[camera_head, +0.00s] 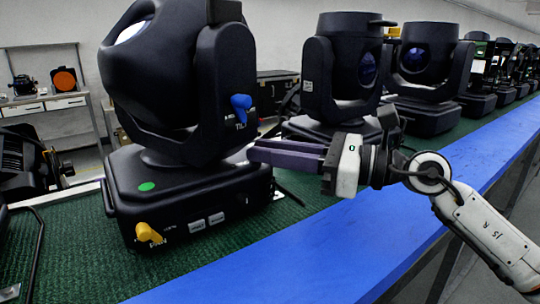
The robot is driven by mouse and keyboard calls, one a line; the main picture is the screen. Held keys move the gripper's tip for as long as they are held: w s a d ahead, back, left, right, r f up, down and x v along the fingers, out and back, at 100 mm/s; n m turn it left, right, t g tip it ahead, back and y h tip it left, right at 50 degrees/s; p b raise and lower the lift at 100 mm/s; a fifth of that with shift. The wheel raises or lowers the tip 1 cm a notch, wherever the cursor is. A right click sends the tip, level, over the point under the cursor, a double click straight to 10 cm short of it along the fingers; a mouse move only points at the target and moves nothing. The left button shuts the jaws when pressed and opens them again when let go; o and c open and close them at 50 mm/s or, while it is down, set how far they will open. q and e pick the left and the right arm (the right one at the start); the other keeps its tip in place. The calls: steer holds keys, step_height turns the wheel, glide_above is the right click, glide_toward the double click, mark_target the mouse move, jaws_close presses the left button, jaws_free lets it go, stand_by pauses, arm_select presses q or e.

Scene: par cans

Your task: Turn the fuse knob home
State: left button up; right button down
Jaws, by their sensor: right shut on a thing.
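The nearest moving-head light (170,100) stands on the green mat, its black base (185,200) toward me. A blue knob (240,106) sits low on its yoke, and a yellow knob (148,233) sits on the base's front face. My right gripper (252,153) reaches in from the right, with its long dark fingers level and close together. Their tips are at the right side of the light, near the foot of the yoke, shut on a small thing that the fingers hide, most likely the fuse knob. The knob's turn angle cannot be seen. My left gripper is out of view.
A second light (342,75) stands close behind my right gripper, with more lights in a row to the right. The table has a blue front edge (300,255). Another black fixture (22,165) is at the left. The green mat (75,240) is bare at front left.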

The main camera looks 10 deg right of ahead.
steer(key=c, duration=1.7)
jaws_free()
steer(key=shift+o, duration=0.2)
steer(key=shift+s+d+f, duration=0.1)
steer(key=shift+s+d, duration=0.1)
steer(key=shift+d, duration=0.25)
steer(key=b+v, duration=0.3)
steer(key=v, duration=0.6)
steer(key=shift+s, duration=0.2)
steer(key=shift+d, duration=0.1)
